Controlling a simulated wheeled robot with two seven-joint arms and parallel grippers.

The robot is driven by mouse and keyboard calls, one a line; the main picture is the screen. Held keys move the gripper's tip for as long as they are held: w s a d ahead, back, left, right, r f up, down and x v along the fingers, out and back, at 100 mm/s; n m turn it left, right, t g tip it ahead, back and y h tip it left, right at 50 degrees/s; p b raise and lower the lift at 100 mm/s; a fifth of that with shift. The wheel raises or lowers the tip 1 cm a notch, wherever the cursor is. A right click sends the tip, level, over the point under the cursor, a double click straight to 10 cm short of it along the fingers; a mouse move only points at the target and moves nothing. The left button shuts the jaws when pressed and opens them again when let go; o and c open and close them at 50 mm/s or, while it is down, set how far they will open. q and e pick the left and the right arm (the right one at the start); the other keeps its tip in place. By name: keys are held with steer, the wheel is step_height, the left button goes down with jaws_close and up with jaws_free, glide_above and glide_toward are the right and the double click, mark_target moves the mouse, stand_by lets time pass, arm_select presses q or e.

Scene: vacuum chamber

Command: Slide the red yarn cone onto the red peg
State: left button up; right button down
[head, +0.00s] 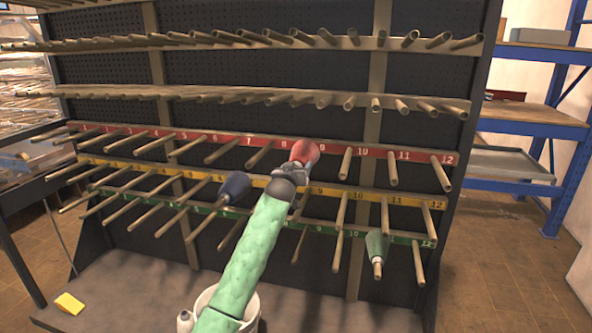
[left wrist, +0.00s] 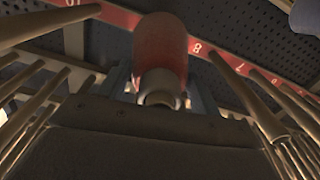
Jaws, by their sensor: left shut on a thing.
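The red yarn cone (head: 305,152) is in my left gripper (head: 293,174), in front of the red-labelled strip (head: 225,140) of the rack. The gripper is shut on the cone and hides part of it in the head view. In the left wrist view the cone (left wrist: 161,45) stands out ahead, its pale tube end (left wrist: 159,88) toward the camera. It sits near the labels 8 and 9. Bare pegs (head: 345,164) stick out from the red strip on both sides. Whether a peg tip is inside the cone cannot be told. My right gripper is not in view.
A dark blue cone (head: 234,187) sits on a peg left of my arm, and a green cone (head: 377,246) on a lower peg at right. Several pegs crowd around the gripper. A yellow block (head: 69,303) lies on the rack's base at left.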

arm_select(q)
steer(key=shift+x, duration=0.85)
steer(key=o, duration=1.7)
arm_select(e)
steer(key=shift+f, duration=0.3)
arm_select(q)
steer(key=shift+f, duration=0.1)
steer(key=shift+b+v, duration=1.85)
steer(key=shift+v, duration=2.05)
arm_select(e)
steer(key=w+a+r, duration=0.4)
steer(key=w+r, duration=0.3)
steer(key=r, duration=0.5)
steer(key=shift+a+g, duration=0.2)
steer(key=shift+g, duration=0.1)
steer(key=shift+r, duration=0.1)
